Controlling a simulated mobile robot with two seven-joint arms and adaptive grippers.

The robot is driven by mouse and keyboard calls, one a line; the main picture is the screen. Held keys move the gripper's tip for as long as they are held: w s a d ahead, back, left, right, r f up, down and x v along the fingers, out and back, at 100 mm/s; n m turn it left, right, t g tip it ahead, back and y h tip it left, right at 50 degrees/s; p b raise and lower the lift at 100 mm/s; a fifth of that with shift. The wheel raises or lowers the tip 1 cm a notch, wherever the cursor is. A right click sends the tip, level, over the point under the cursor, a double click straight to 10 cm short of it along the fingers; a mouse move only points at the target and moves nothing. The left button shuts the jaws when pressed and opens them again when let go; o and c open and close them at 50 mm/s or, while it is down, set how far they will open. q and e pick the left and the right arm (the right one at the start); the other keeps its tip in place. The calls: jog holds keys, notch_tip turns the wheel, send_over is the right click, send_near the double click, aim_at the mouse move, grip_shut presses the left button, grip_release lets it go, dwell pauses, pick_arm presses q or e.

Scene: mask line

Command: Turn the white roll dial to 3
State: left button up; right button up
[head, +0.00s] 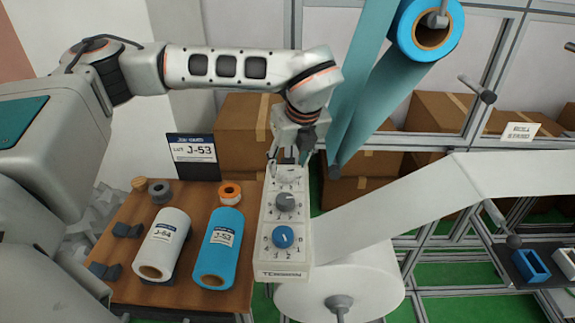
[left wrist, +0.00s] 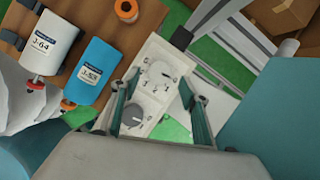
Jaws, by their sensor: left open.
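A white control panel (head: 268,222) carries three dials in a column. The white dial (head: 288,173) is at the top, the grey dial (head: 286,201) in the middle and the blue dial (head: 283,237) at the bottom. My left gripper (head: 289,158) is open at the white dial, pointing down, with its fingers on either side. In the left wrist view the white dial (left wrist: 157,71) shows between the open fingers (left wrist: 159,82), with the grey dial (left wrist: 132,115) nearer. I cannot tell whether the fingers touch the dial, or which number it points to. My right gripper is not in view.
Left of the panel, a wooden table (head: 122,212) holds a white roll (head: 163,240) and a blue roll (head: 219,245). A dark sign (head: 192,152) stands behind. A large white material roll (head: 365,285) is close on the panel's right. A teal web (head: 372,105) hangs behind the gripper.

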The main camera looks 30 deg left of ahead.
aim_at(287, 171)
pick_arm(q)
jog(key=shift+x, duration=1.65)
jog(key=c, duration=1.1)
